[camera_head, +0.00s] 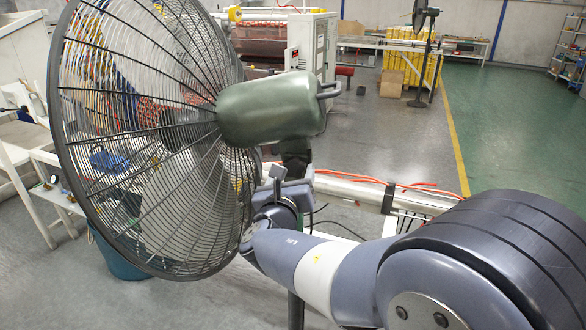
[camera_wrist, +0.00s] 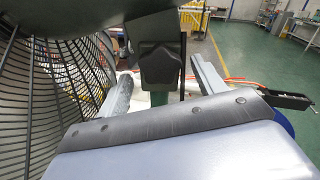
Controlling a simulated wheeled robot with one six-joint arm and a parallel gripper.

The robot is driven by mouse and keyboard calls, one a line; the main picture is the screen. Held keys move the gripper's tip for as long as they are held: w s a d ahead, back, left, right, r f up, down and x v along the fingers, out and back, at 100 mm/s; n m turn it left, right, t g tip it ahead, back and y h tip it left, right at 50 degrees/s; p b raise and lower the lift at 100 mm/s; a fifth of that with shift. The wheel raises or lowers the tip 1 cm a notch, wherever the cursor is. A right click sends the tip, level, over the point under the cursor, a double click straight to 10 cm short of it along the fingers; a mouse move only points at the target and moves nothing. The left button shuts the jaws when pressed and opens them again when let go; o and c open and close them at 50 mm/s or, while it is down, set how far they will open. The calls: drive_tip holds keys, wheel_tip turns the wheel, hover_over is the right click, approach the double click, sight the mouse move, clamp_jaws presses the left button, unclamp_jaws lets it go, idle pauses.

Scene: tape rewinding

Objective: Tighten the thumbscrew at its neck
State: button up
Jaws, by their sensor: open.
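A large fan has a dark wire cage (camera_head: 150,140) and a green motor housing (camera_head: 270,108). Its dark neck (camera_head: 296,155) drops below the housing. In the wrist view the thumbscrew (camera_wrist: 158,63) is a black lobed knob on the neck, under the dark underside of the housing. My gripper (camera_head: 285,178) is at the neck, just below the housing. In the wrist view my gripper (camera_wrist: 160,70) is open, with one finger on each side of the knob. A gap shows between the knob and each finger. In the head view I cannot make out the thumbscrew.
The fan cage stands close to the left of my gripper. A pale horizontal pipe (camera_head: 350,190) with orange cables runs behind my arm. A white workbench (camera_head: 20,150) is at the left. Green floor (camera_head: 510,130) lies open at the right.

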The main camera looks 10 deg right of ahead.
drive_tip(key=shift+x, duration=1.15)
drive_tip(key=shift+c, duration=0.5)
drive_tip(key=c, duration=0.9)
